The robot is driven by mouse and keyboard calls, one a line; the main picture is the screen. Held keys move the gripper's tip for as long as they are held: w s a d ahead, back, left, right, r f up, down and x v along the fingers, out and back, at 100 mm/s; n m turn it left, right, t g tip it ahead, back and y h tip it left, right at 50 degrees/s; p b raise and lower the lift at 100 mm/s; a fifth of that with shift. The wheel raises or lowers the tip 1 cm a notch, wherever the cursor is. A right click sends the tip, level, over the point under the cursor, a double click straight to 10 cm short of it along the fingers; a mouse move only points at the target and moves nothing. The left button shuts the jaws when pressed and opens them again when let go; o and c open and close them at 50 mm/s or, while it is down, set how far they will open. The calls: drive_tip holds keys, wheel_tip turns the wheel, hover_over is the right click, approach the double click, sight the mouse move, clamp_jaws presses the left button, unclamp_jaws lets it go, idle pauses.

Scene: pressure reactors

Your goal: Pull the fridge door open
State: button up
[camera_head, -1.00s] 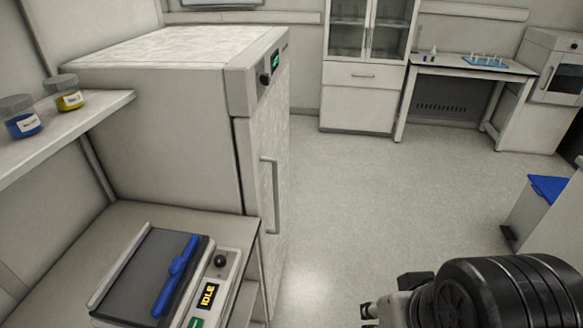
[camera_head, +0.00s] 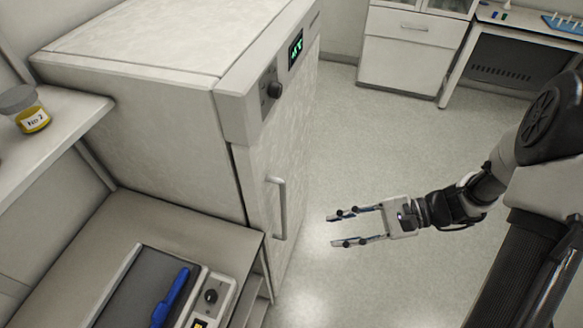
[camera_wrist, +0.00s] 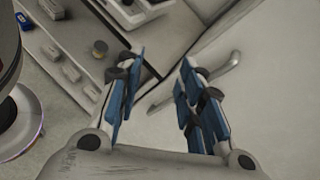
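The fridge (camera_head: 150,120) is a large white cabinet with a dark knob and a green display on its upper front. Its door (camera_head: 262,165) looks closed. A vertical bar handle (camera_head: 281,208) is on the door. My gripper (camera_head: 340,229) is open and empty, to the right of the handle and apart from it, with its fingers pointing left. In the wrist view my gripper (camera_wrist: 158,88) shows two blue-padded fingers spread apart. The handle (camera_wrist: 195,83) shows partly behind the right finger, beyond the fingertips.
A bench (camera_head: 105,225) left of the fridge holds a device with a blue item (camera_head: 172,297). A cabinet (camera_head: 410,50) is at the back. The floor (camera_head: 365,140) before the door is clear.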

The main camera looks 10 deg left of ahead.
wheel_tip(320, 180, down, 4)
drive_tip(key=w+m+t+y+p, duration=0.2)
drive_tip(key=w+m+y, duration=0.1)
drive_tip(key=m, duration=0.1)
drive_tip(key=m+t+y+p, duration=0.1)
drive_tip(key=m+t+p, duration=0.1)
drive_tip(key=m+t, duration=0.45)
approach(284, 208)
drive_tip(key=x, duration=0.7)
drive_tip(key=f+b+x, duration=0.1)
drive_tip(key=x, duration=0.2)
drive_tip(key=shift+w+a, duration=0.2)
drive_tip(key=shift+w, duration=0.25)
drive_tip(key=shift+c, duration=0.2)
clamp_jaws()
